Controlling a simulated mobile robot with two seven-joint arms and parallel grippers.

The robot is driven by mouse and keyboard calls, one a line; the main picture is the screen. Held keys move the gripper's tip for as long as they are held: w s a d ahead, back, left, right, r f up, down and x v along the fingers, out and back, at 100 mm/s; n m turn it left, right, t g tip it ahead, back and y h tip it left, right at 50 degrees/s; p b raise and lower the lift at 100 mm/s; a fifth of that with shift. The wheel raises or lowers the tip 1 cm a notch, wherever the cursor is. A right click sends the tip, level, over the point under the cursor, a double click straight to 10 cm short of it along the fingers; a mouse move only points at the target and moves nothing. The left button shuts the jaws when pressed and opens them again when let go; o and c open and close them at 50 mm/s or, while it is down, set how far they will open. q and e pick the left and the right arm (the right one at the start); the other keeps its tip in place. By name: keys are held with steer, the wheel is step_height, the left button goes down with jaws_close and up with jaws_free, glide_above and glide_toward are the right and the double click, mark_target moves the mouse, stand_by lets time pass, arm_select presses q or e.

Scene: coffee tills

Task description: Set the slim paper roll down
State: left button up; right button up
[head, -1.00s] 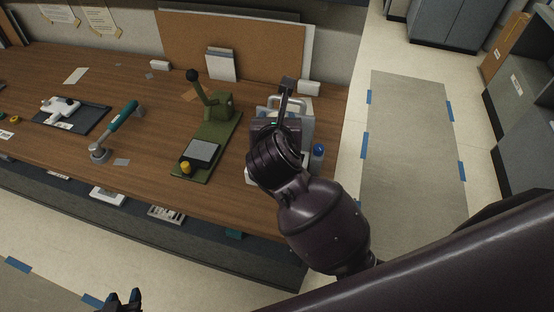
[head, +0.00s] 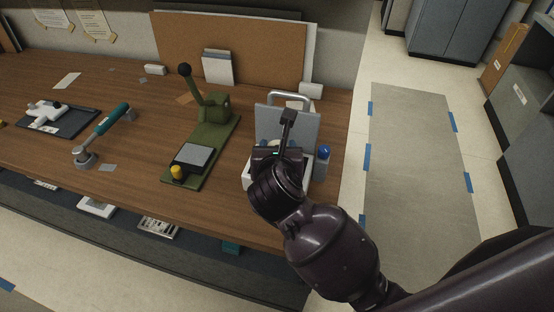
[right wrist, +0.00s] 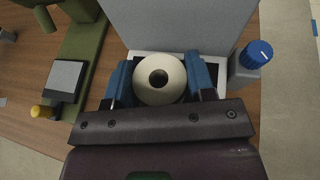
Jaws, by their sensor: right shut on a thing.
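The slim paper roll (right wrist: 160,79) is white with a dark core hole. In the right wrist view it sits between the two blue fingers of my right gripper (right wrist: 161,80), which is shut on it. The gripper is over a white printer-like device (right wrist: 150,57) with a raised grey lid (right wrist: 185,25). I cannot tell whether the roll touches the device. In the head view my right gripper (head: 277,148) is in front of the lid (head: 290,124) and hides most of the roll. My left gripper is out of view.
A blue-topped knob (head: 323,152) stands at the device's right side, near the table's right edge. A green lever press (head: 212,125) stands to the left. A teal-handled tool (head: 108,125) lies farther left. Bare wood (head: 145,150) shows between them.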

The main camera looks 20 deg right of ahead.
step_height(320, 180, down, 3)
steer(key=shift+b, duration=0.8)
steer(key=shift+r, duration=0.2)
steer(key=shift+f, duration=0.15)
steer(key=o, duration=0.7)
steer(key=shift+o, duration=1.1)
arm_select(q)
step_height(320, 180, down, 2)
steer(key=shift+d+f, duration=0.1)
